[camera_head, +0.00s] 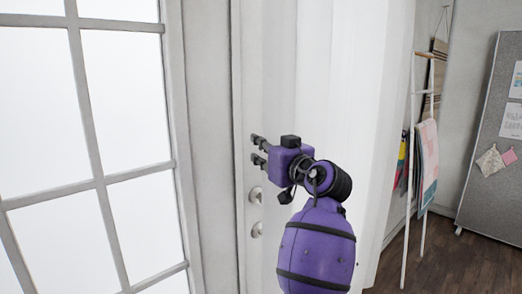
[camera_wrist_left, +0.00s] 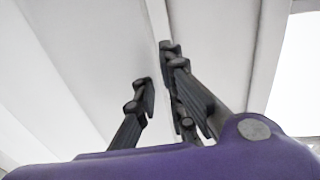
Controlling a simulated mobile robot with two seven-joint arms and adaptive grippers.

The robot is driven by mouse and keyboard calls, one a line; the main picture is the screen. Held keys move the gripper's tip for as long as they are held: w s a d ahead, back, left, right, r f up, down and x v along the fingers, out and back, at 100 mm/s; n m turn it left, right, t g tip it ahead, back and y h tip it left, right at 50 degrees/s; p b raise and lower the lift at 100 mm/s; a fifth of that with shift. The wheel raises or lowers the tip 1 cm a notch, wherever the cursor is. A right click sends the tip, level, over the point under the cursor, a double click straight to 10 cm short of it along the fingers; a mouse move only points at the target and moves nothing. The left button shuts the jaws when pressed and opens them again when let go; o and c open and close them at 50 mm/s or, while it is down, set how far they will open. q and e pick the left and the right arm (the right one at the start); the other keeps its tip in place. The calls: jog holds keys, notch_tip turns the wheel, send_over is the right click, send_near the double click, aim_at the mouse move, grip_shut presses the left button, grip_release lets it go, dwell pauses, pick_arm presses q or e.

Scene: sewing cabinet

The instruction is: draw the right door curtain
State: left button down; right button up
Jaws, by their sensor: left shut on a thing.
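The white right door curtain (camera_head: 345,90) hangs in tall soft folds in the head view, right of a door edge with two metal handles (camera_head: 255,195). My left gripper (camera_head: 258,151), on a purple wrist, is in front of the pale door edge at the curtain's left side, above the handles. In the left wrist view, its dark fingers (camera_wrist_left: 160,90) are up against white folded curtain cloth (camera_wrist_left: 80,65). They are shut on the curtain, though the pinched part is hard to make out. My right gripper is out of view.
A glazed door panel with grey bars (camera_head: 105,180) fills the left. A white ladder rack with hanging cloths (camera_head: 428,150) leans right of the curtain. A grey pinboard (camera_head: 490,100) stands at the far right. Wooden floor (camera_head: 455,265) is clear there.

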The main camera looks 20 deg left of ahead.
pick_arm(q)
jog(key=shift+a, duration=0.1)
jog(key=shift+f, duration=0.1)
jog(key=shift+s, duration=0.1)
jog(key=c, duration=2)
grip_release()
jog(key=shift+c, duration=0.2)
jog(key=shift+o, duration=1.2)
jog(key=shift+s, duration=0.2)
jog(key=shift+w, duration=0.1)
jog(key=v, duration=1.2)
